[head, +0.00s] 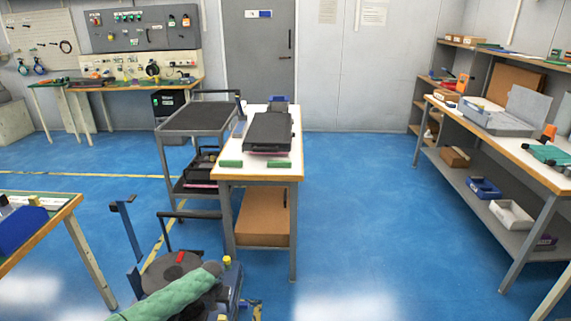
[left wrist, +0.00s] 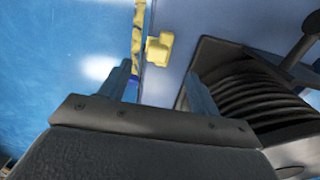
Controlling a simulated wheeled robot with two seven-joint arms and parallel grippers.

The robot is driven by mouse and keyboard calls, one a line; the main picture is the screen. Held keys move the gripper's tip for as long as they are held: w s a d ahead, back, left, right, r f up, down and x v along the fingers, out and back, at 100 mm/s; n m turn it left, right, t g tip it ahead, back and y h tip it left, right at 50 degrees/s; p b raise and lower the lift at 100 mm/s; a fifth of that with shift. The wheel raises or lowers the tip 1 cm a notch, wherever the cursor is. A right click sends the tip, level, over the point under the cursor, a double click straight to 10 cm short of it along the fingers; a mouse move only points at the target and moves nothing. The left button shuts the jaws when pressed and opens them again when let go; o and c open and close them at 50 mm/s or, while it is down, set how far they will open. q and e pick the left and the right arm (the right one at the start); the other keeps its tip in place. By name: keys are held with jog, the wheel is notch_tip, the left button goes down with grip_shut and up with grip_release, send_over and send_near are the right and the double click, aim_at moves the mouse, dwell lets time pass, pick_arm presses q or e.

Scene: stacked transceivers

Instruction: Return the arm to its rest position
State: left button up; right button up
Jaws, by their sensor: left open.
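My left gripper (left wrist: 158,88) is open in the left wrist view, its two blue-grey fingers apart with nothing between them. Past the fingers are blue floor and a blue-grey surface with a yellow knob (left wrist: 159,49). In the head view a green-sleeved arm part (head: 180,292) reaches in low at the left; the fingers cannot be made out there. A dark flat device (head: 268,131) lies on the white table (head: 228,174), well beyond the arm, with a thin pinkish edge under it. My right gripper is not in view.
A grey cart (head: 196,117) stands left of the white table. A grey disc with a red piece (head: 168,272) is close to the green sleeve. A black ribbed part (left wrist: 250,90) is right of the fingers. A long workbench (head: 480,135) stands at right. The floor between is clear.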

pick_arm(q)
jog(key=shift+s+a+m, duration=0.3)
jog(key=shift+a+m, duration=0.15)
jog(key=shift+m, duration=0.15)
jog(key=w+d+r+m+t+y, duration=0.1)
jog(key=w+d+r+m+t, duration=0.15)
jog(key=d+r, duration=0.5)
jog(key=w+d+r+m+t, duration=0.1)
jog(key=d+r+m, duration=0.25)
jog(key=r, duration=0.75)
jog(key=s+d+r+t, duration=0.2)
jog(key=s+d+r, duration=0.8)
jog(key=r, duration=0.2)
jog(key=s+a+r+n+h, duration=0.2)
jog(key=s+n, duration=0.1)
jog(key=s, duration=1.5)
jog(key=s+f+g, duration=0.1)
jog(key=s+f, duration=0.3)
jog(key=s, duration=0.3)
jog(key=s+f+n+g, duration=0.1)
jog(key=s+f, duration=0.3)
jog(key=s, duration=0.4)
jog(key=s+f+g, duration=0.1)
jog(key=s+f, duration=0.3)
jog(key=s, duration=0.3)
jog(key=shift+s+a+n+g+h, duration=0.2)
jog(key=shift+s+n+g+h, duration=0.1)
jog(key=shift+g, duration=0.05)
